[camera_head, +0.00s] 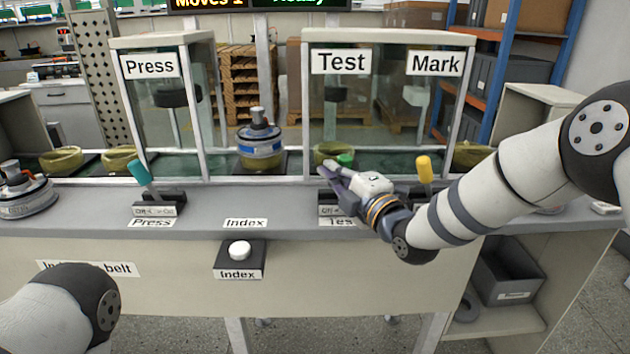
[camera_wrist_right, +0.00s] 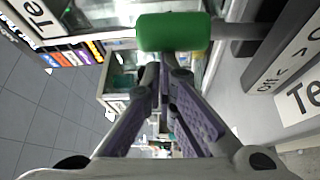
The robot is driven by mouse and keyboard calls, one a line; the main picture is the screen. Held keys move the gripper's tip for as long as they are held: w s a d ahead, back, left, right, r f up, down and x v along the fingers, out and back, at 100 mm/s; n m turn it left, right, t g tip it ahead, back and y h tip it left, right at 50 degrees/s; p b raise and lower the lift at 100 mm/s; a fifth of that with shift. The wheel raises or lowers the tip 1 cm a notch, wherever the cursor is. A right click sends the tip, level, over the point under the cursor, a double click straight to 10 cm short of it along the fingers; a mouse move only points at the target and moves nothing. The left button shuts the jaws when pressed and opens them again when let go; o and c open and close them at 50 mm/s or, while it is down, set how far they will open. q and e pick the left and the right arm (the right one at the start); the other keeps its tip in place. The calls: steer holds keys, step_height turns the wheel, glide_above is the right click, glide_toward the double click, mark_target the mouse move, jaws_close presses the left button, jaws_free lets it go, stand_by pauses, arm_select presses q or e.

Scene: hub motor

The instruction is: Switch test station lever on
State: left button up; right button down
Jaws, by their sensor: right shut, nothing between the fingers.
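The test station lever has a green handle (camera_head: 345,160) and stands behind the "Test" label (camera_head: 338,222) on the front ledge. My right gripper (camera_head: 326,169) is shut and empty, with its tips just to the left of the green handle in the head view. In the right wrist view the green handle (camera_wrist_right: 175,32) lies just beyond the shut fingertips (camera_wrist_right: 166,66); whether they touch it I cannot tell. The gripper hides the lever's shaft and much of its off/on plate in the head view, so its lean is unclear. My left gripper is out of view.
A teal press lever (camera_head: 138,172) leans left; a yellow mark lever (camera_head: 425,170) stands right of my gripper. Glass enclosures rise behind the ledge. A hub motor (camera_head: 260,140) sits between them on the belt. A white index button (camera_head: 239,249) is at the front.

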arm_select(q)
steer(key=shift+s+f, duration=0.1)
arm_select(e)
steer(key=shift+d+m+t, duration=0.9)
steer(key=shift+d+m, duration=0.4)
steer(key=shift+m, duration=0.4)
